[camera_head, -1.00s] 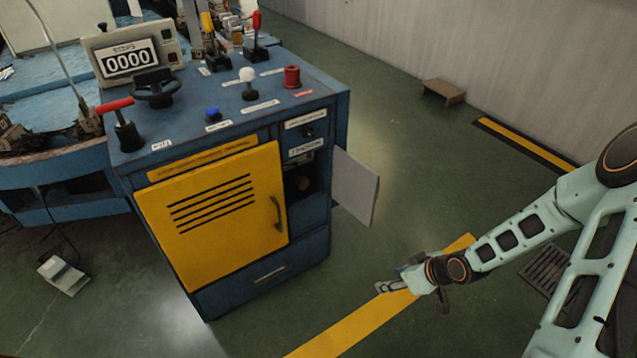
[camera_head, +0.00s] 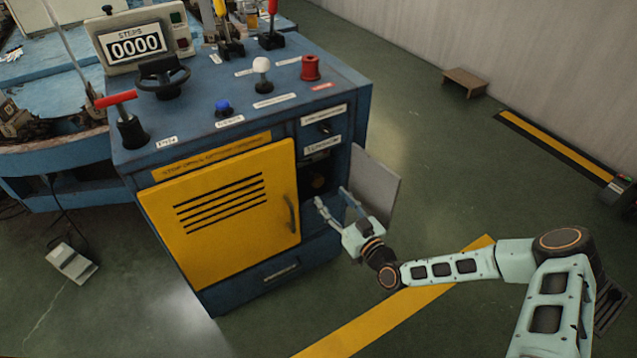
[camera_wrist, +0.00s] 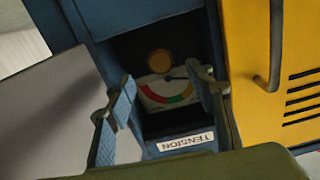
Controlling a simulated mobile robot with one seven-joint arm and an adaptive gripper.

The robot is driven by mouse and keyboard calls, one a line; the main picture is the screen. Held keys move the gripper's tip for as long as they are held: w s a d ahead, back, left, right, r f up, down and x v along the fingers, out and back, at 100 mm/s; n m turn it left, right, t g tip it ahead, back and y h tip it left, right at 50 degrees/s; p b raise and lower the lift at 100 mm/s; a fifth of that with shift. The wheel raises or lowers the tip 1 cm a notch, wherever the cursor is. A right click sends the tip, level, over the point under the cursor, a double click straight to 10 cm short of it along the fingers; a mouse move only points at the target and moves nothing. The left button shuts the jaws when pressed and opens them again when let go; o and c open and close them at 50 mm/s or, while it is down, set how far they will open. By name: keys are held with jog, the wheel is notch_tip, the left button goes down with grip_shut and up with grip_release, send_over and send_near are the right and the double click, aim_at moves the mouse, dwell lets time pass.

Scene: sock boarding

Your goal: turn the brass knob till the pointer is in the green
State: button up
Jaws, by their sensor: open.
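The brass knob (camera_wrist: 159,62) is a round disc inside the dark open compartment; it shows dimly in the head view (camera_head: 319,182). In the wrist view, the dial (camera_wrist: 153,89) sits just below the knob, with a coloured arc that includes red and green. Its dark pointer (camera_wrist: 176,78) lies towards the right; I cannot tell exactly which band it marks. My gripper (camera_head: 333,198) is open and empty in front of the compartment. In the wrist view its fingers (camera_wrist: 163,90) stand either side of the dial, apart from the knob.
The TENSION label (camera_wrist: 185,142) is on the cabinet by the compartment. The yellow door (camera_head: 220,215) with its handle (camera_head: 292,214) is beside the opening. A grey open flap (camera_head: 378,188) stands on the other side, close to my gripper.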

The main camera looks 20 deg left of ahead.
aim_at(319, 184)
jog(key=b+x, duration=0.2)
jog(key=x, duration=0.6)
jog(key=shift+w+a, duration=0.1)
jog(key=shift+a, duration=0.1)
jog(key=c, duration=1.2)
